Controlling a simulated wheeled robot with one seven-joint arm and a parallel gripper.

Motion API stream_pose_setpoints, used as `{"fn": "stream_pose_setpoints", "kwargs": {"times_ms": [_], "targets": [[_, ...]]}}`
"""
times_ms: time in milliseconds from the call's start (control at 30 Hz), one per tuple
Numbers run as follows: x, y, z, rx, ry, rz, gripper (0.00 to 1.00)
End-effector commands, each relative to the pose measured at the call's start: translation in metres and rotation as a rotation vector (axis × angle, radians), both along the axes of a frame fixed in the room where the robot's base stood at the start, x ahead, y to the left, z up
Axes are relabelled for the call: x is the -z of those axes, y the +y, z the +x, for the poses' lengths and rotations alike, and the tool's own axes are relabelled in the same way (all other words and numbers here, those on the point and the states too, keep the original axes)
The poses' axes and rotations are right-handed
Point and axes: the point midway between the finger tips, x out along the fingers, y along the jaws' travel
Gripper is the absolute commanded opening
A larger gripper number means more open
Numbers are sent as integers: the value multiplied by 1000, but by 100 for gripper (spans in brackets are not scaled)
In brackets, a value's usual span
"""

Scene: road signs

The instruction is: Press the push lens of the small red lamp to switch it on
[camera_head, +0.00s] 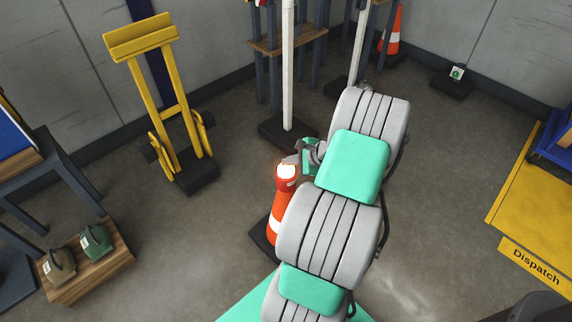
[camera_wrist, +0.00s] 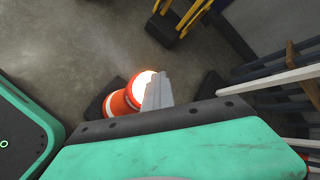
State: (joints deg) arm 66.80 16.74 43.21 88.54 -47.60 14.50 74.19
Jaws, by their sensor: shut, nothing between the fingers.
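The small red lamp (camera_head: 286,178) sits upright on top of an orange and white traffic cone (camera_head: 274,228). Its round lens (camera_head: 286,170) glows bright white with a warm edge. In the wrist view the lamp (camera_wrist: 133,101) also shows, with its lit lens (camera_wrist: 141,84) partly hidden behind my fingers. My gripper (camera_head: 292,160) is shut and empty, with its fingertips right at the lens's upper right edge in the head view. The fingers (camera_wrist: 158,90) overlap the lens in the wrist view; I cannot tell whether they touch it. My arm hides part of the cone.
A white post (camera_head: 289,70) on a dark base stands just behind the lamp. A yellow Dispatch platform (camera_head: 525,215) lies at right. The floor between is clear.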

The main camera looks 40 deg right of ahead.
Motion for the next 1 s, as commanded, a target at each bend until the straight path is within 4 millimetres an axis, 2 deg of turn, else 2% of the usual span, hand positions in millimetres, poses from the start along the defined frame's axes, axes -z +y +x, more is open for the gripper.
{"fn": "stream_pose_setpoints", "kwargs": {"times_ms": [33, 567, 1000], "targets": [[17, 7, -7, 6, 29, 21, 0], [15, 7, -9, 6, 30, 23, 0], [-41, 5, -8, 7, 23, 15, 0]]}}
